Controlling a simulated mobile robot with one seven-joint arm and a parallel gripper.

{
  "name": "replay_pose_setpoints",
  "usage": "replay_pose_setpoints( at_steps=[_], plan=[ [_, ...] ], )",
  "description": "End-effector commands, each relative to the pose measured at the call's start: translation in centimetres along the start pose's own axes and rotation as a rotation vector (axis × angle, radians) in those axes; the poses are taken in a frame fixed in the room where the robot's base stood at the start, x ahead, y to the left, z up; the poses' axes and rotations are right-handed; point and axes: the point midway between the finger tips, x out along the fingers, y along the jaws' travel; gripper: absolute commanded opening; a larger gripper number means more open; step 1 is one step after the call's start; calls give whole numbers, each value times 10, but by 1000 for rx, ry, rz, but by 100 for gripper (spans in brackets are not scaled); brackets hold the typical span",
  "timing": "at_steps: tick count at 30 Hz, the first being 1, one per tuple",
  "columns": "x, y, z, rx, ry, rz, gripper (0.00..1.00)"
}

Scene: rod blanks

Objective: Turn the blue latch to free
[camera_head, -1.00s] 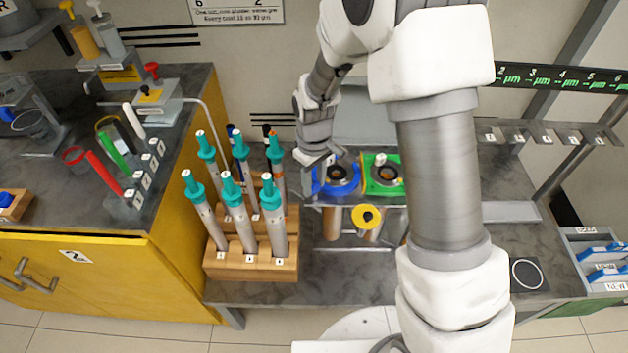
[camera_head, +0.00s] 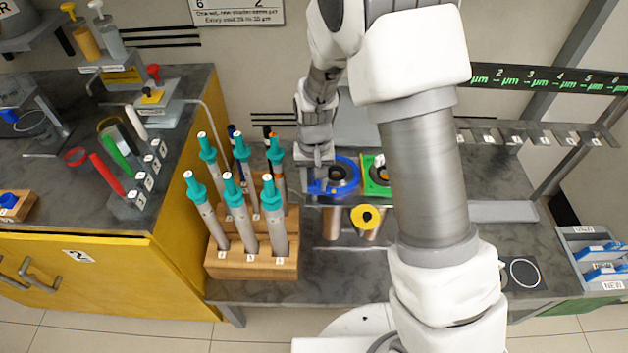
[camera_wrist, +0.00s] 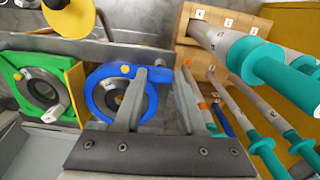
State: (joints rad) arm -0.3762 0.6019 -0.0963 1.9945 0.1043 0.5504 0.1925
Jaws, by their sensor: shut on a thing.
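The blue latch (camera_head: 343,190) is a blue ring around a dark round socket, on the raised shelf left of a green one. It also shows in the wrist view (camera_wrist: 97,88), with a yellow dot on its upper part. My gripper (camera_head: 318,182) is at the latch's left side, pointing down. In the wrist view my gripper (camera_wrist: 162,76) has one finger over the ring's right part and the other just beyond its edge. It is shut on the latch's outer side; the gripped part is mostly hidden by the fingers.
A green latch plate (camera_head: 378,188) stands right of the blue one. A yellow disc (camera_head: 366,217) hangs below the shelf front. A wooden rack (camera_head: 250,264) with several teal-topped tools stands close on the left.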

Motion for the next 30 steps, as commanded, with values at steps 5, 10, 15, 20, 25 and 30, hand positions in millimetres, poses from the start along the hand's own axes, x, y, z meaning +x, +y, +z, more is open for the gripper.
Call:
replay_pose_setpoints(
  at_steps=[5, 10, 15, 20, 25, 30],
  plan=[
    [-1, -1, -1, 47, 2, -1, 0],
    [-1, 0, -1, 64, 2, -1, 0],
    [-1, 0, -1, 67, 3, -1, 0],
    [-1, 0, -1, 67, 3, -1, 0],
    [-1, 0, -1, 66, 2, -1, 67],
    [0, 0, 0, 65, 1, -1, 70]
  ],
)
